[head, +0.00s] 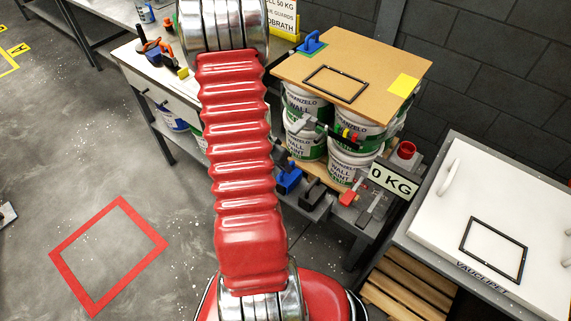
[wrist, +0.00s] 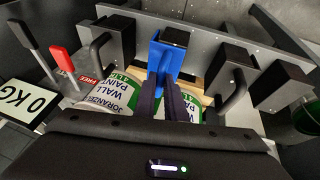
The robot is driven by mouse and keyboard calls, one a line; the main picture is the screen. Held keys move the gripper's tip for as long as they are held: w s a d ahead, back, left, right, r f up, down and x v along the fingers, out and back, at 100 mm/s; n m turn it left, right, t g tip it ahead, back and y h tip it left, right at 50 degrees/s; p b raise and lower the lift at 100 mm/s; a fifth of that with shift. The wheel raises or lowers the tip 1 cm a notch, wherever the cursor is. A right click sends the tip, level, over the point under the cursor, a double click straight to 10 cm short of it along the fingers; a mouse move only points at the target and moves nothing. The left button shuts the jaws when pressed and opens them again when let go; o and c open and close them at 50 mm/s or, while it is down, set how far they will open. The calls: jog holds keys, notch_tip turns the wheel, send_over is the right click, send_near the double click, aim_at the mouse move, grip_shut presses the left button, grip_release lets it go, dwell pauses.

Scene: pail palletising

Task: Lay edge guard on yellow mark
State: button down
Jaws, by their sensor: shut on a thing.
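My gripper (wrist: 167,88) is shut on the blue edge guard (wrist: 168,58), which stands in a row with black ones along a grey metal rack. The same blue guard shows in the head view (head: 289,181) beside my red arm, which hides most of my gripper there. The yellow mark (head: 404,85) is at the right corner of the brown sheet (head: 358,105) on top of the stacked paint pails. Another blue guard (head: 313,42) sits at the far left corner of the sheet, on a green mark.
Black guards (wrist: 110,40) (wrist: 235,72) flank the held one. A red lever (wrist: 63,59) and a black lever (wrist: 35,45) stand near a "0 KG" sign (head: 393,181). A black frame (head: 336,84) lies on the sheet.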

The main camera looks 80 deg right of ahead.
jog(key=shift+a+f, duration=0.2)
jog(key=shift+f, duration=0.05)
jog(key=c, duration=1.7)
grip_release()
jog(key=shift+d+r, duration=0.1)
jog(key=shift+c, duration=0.2)
jog(key=shift+w+r, duration=0.1)
jog(key=shift+r, duration=0.05)
jog(key=v, duration=1.3)
jog(key=shift+r, duration=0.25)
